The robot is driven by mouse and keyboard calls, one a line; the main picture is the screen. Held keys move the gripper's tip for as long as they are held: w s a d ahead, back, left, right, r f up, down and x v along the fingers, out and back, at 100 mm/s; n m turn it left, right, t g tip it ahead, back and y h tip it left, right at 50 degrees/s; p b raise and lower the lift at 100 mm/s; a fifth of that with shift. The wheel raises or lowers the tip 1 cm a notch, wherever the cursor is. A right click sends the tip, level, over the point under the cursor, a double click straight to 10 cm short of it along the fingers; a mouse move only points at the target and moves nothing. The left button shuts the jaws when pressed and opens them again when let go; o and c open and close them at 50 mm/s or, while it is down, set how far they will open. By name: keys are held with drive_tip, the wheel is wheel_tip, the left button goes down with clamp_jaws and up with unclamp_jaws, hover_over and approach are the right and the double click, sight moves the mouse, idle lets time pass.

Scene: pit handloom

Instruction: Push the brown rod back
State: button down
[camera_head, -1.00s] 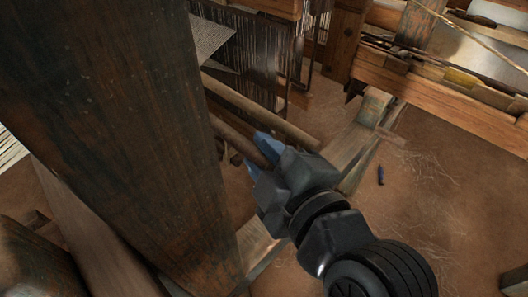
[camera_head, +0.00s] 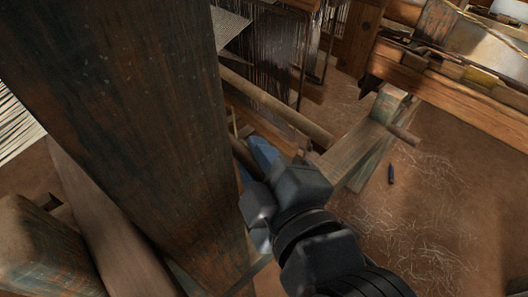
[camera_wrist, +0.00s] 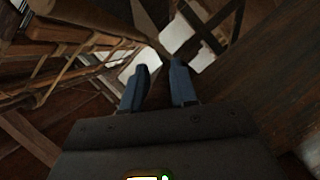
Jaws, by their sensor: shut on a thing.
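My gripper (camera_head: 258,165) is low beside a thick dark post, partly hidden by its own wrist in the head view. Its two blue fingers are shut on a brown rod (camera_head: 242,154). Only a short length of the rod shows between the post and the fingers; the rest is hidden. In the wrist view the fingers (camera_wrist: 160,85) stand with a narrow gap, and the grip itself is too dark to make out.
A lighter round bar (camera_head: 275,105) runs beyond the gripper. The dark post (camera_head: 130,110) stands close on the left. A wooden beam (camera_head: 355,145) lies to the right, with a brown stub (camera_head: 403,135) beside it.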

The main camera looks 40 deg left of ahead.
drive_tip(key=c, duration=1)
unclamp_jaws()
drive_tip(key=shift+s, duration=0.25)
drive_tip(key=shift+o, duration=0.2)
